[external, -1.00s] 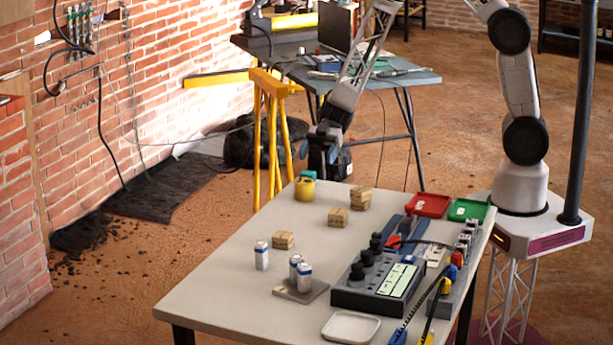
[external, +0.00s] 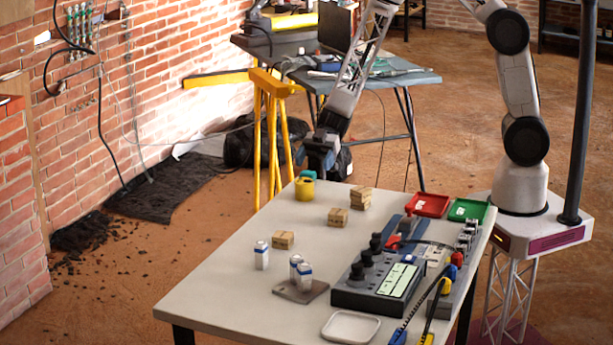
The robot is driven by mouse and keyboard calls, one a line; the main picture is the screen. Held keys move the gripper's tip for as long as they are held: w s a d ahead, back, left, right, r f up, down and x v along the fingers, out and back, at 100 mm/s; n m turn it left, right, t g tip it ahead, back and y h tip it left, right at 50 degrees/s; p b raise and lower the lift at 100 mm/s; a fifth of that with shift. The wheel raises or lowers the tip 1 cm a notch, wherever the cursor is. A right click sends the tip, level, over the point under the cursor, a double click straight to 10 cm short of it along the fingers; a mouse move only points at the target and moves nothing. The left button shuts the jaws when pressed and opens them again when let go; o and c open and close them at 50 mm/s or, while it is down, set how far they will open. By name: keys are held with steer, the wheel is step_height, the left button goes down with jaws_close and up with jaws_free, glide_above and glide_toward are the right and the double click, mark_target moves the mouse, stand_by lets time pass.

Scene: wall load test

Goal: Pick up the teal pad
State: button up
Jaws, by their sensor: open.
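The teal pad (external: 309,174) is a small teal piece at the far left corner of the table. It shows just above and behind the yellow cylinder (external: 305,189). I cannot tell whether it rests on the cylinder or behind it. My gripper (external: 319,166) is open and points down, just above and slightly right of the teal pad in the picture. Its fingertips are small and dark, and contact with the pad cannot be made out.
Wooden blocks (external: 338,217) stand in small groups on the table (external: 230,287). White-and-blue canisters (external: 261,255) stand at the left. A black control box (external: 375,287), a red tray (external: 430,204) and a green tray (external: 468,210) take up the right side.

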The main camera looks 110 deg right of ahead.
mark_target(308, 172)
steer(key=shift+x, duration=2.45)
steer(key=shift+f, duration=0.1)
steer(key=c, duration=1)
steer(key=shift+r, duration=0.8)
step_height(308, 172, up, 2)
steer(key=s+a+r, duration=0.1)
steer(key=s+a, duration=0.3)
steer(key=s, duration=1.1)
steer(key=shift+s+r, duration=0.2)
steer(key=shift+s, duration=0.05)
steer(key=shift+a, duration=0.15)
